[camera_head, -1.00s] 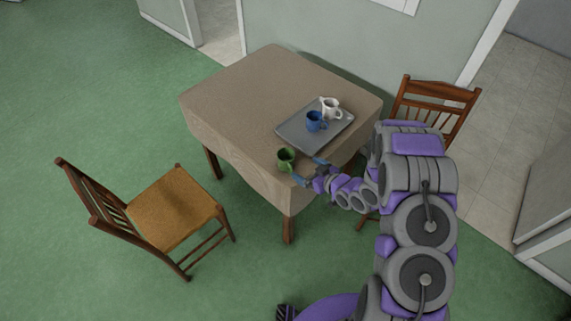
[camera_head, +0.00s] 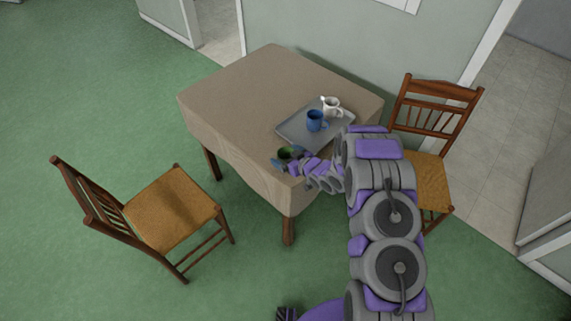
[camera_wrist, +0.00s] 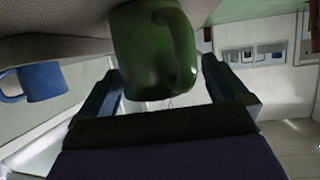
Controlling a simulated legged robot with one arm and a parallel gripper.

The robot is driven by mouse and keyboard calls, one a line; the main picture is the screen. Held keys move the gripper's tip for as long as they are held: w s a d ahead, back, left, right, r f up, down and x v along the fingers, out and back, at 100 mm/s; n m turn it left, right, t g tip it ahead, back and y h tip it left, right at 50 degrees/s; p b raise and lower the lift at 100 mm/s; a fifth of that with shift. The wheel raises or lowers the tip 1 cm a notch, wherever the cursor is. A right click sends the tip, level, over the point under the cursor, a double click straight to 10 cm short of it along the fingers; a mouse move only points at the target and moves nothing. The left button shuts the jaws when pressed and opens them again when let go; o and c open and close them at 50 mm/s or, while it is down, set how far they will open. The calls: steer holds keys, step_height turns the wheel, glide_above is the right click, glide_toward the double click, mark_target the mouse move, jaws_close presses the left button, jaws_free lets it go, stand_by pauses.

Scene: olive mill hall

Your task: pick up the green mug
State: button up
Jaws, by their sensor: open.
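The green mug (camera_head: 287,153) stands near the front corner of the cloth-covered table (camera_head: 245,95), partly hidden by my gripper in the head view. My gripper (camera_head: 289,160) is open at the mug. In the wrist view the green mug (camera_wrist: 150,50) fills the upper middle, with its handle toward the right. The two fingers of my gripper (camera_wrist: 160,88) lie on either side of the mug's lower picture part, and a gap shows on the right side. I cannot tell whether the fingers touch it.
A grey tray (camera_head: 293,131) holds a blue mug (camera_head: 315,121) and a white mug (camera_head: 331,107) just behind. The blue mug also shows in the wrist view (camera_wrist: 42,82). Wooden chairs stand at the left (camera_head: 172,207) and right (camera_head: 436,105). The table's back left is clear.

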steer(key=shift+w+d, duration=0.1)
steer(key=shift+d, duration=0.1)
steer(key=shift+c, duration=0.6)
steer(key=shift+a, duration=0.2)
steer(key=c, duration=0.7)
steer(key=shift+d, duration=0.1)
steer(key=c, duration=0.4)
